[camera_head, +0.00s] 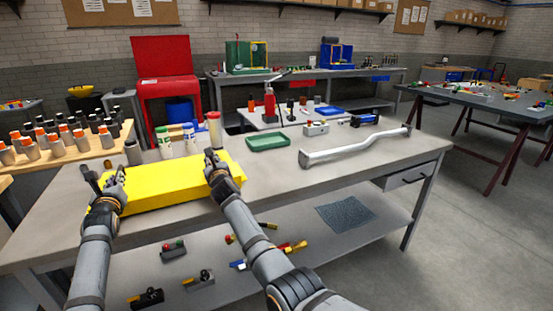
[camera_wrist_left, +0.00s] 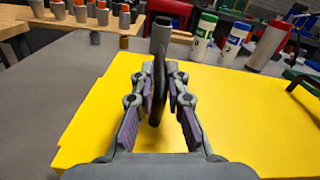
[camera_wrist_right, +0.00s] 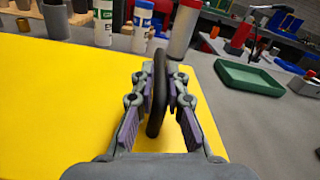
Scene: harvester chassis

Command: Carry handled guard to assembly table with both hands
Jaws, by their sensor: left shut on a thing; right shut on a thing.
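The handled guard (camera_head: 165,190) is a wide yellow piece with a dark handle at each end. It is at the left part of the grey workbench (camera_head: 345,165); whether it touches the top I cannot tell. My left gripper (camera_head: 113,180) is shut on its left handle, and the dark bar shows between the fingers in the left wrist view (camera_wrist_left: 157,90). My right gripper (camera_head: 213,165) is shut on its right handle, which shows between the fingers in the right wrist view (camera_wrist_right: 158,92). Which table is the assembly table I cannot tell.
A wooden table (camera_head: 60,160) with several orange-topped pieces is at left. A dark table (camera_head: 490,100) stands at right. Floor (camera_head: 470,230) at right is clear.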

